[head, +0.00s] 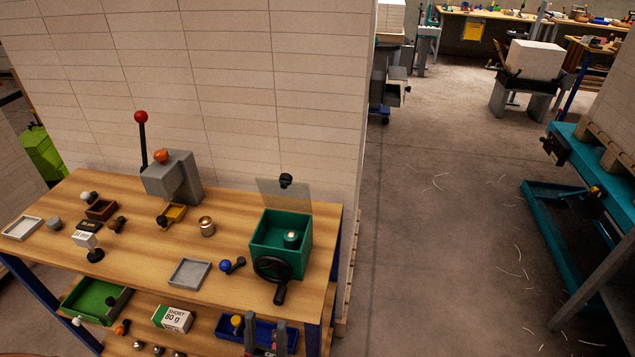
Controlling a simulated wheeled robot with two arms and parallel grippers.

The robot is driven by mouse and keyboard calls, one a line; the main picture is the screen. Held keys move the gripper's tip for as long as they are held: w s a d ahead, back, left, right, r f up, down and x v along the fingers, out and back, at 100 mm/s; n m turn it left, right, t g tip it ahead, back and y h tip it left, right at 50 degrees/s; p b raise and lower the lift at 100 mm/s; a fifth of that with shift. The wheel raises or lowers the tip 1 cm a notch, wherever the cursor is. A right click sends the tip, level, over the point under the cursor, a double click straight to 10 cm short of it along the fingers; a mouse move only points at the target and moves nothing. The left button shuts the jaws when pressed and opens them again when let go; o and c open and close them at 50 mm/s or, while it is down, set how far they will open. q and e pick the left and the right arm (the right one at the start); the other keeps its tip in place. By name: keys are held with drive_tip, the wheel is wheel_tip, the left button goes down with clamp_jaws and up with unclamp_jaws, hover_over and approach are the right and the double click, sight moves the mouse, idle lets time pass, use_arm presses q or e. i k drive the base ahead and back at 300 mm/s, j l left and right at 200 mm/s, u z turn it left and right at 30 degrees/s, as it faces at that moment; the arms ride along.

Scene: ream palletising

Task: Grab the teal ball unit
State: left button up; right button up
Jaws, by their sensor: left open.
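A small rounded dark teal piece (291,240) sits inside an open green box (262,262) on the right part of the wooden bench. It looks like the teal ball unit, but it is too small to make out fully. The box's clear lid (284,194) stands raised at the back, with a black knob. A black handwheel (273,270) is on the box's front. My left gripper (265,341) is at the bottom edge, its two grey fingers apart and empty, in front of the bench and well below the box. My right gripper is out of view.
The bench top (130,258) also holds a grey press (172,178) with a red-knobbed lever, a grey tray (189,273), a blue ball piece (225,266) and several small parts. The lower shelf has a green tray (96,301), a paper box (172,318) and a blue bin (232,326).

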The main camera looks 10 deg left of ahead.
sight(291, 237)
drive_tip(key=i+l+z, duration=0.2)
drive_tip(key=i+z, duration=0.15)
drive_tip(key=z, duration=0.15)
drive_tip(key=i+l+z, duration=0.1)
drive_tip(key=i+z, duration=0.35)
drive_tip(key=i+u, duration=0.15)
drive_tip(key=i, duration=0.3)
drive_tip(key=i+l+u, duration=0.2)
drive_tip(key=i, duration=0.25)
drive_tip(key=i+l+u, duration=0.15)
drive_tip(key=i, duration=0.3)
drive_tip(key=i+l+u, duration=0.15)
drive_tip(key=i, duration=0.3)
drive_tip(key=l+u, duration=0.1)
drive_tip(key=u, duration=3.3)
